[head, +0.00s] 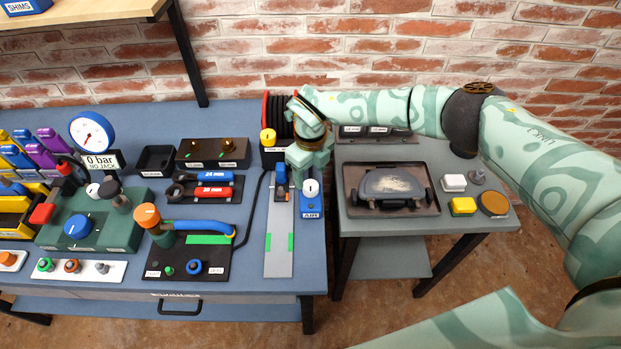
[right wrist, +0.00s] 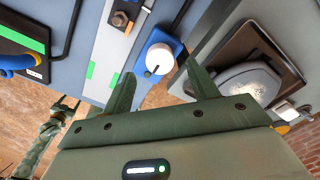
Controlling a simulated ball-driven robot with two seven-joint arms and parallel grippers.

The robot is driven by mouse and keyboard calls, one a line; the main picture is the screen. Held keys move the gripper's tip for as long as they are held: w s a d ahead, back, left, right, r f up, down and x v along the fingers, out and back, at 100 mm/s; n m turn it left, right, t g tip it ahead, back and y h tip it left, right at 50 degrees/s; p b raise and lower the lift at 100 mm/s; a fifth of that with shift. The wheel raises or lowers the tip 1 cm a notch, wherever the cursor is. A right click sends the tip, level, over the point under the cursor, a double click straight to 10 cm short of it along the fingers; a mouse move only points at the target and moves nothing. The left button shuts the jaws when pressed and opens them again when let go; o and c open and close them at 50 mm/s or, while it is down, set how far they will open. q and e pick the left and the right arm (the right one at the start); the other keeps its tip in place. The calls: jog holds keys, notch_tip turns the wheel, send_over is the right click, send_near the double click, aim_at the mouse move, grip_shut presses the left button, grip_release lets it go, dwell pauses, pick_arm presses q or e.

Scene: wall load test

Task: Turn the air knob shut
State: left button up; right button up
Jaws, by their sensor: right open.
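The air knob is a white round knob (head: 311,188) on a blue block labelled AIR (head: 311,207), at the right end of the blue bench. In the right wrist view the white knob (right wrist: 159,58) has a small dark mark on its rim. My right gripper (head: 299,176) is above the block, just behind the knob in the head view. In the right wrist view its open fingers (right wrist: 158,78) point towards the knob, one to each side, with nothing held. I cannot tell whether they touch it. A green arm with a small two-pronged end (right wrist: 65,104), seemingly my left gripper, shows far off.
Left of the block is a grey strip with green marks (head: 279,245). A black cable reel (head: 279,118) stands behind. A side table with a dark tray (head: 350,190) stands to the right, across a gap. Wrenches and a blue-handled lever (head: 205,227) lie further left.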

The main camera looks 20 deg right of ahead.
aim_at(310, 185)
notch_tip(310, 185, up, 12)
jog(key=p, duration=0.1)
jog(key=shift+a+f, duration=0.1)
jog(key=shift+f, duration=0.05)
dwell(0.3)
